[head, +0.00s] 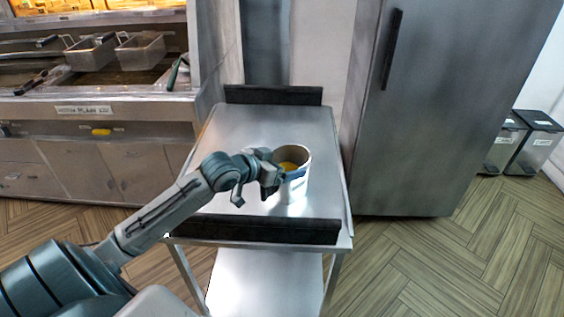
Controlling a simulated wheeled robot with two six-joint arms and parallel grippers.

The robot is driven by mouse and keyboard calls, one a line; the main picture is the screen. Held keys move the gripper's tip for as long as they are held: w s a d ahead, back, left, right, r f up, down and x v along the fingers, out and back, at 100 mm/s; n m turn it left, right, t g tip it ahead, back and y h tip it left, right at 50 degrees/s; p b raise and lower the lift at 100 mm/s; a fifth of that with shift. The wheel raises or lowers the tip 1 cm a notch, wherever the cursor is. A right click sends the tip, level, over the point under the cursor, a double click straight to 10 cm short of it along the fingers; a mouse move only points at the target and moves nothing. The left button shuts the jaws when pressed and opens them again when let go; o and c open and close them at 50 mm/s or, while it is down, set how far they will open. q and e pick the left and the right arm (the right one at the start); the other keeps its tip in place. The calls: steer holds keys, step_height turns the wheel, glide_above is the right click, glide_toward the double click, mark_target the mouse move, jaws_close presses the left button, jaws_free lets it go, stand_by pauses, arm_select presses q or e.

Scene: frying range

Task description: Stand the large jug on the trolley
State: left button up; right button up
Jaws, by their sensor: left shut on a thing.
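The large jug (298,186) is a pale, open-topped cylinder with something yellow showing inside. It is upright over the right front part of the trolley top (270,128). I cannot tell whether its base touches the steel surface. My left gripper (283,177) comes from the left and is shut on the jug at its left side. The fingertips are partly hidden against the jug. My right gripper is not in view.
The trolley has dark raised bars at its back and front (265,231) edges. A tall steel cabinet (440,110) stands close on the right. A fryer counter with wire baskets (140,50) is at the left. Two bins (535,140) stand far right. The trolley top's back half is clear.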

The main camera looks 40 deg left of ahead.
arm_select(q)
steer(key=o, duration=1.7)
steer(key=shift+d, duration=0.1)
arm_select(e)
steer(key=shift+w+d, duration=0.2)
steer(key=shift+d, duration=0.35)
arm_select(q)
steer(key=shift+r, duration=0.1)
steer(key=v, duration=0.4)
steer(key=shift+s, duration=0.1)
steer(key=shift+p+v, duration=0.3)
steer(key=shift+v, duration=0.6)
steer(key=shift+p+v, duration=3.05)
steer(key=shift+p, duration=2.05)
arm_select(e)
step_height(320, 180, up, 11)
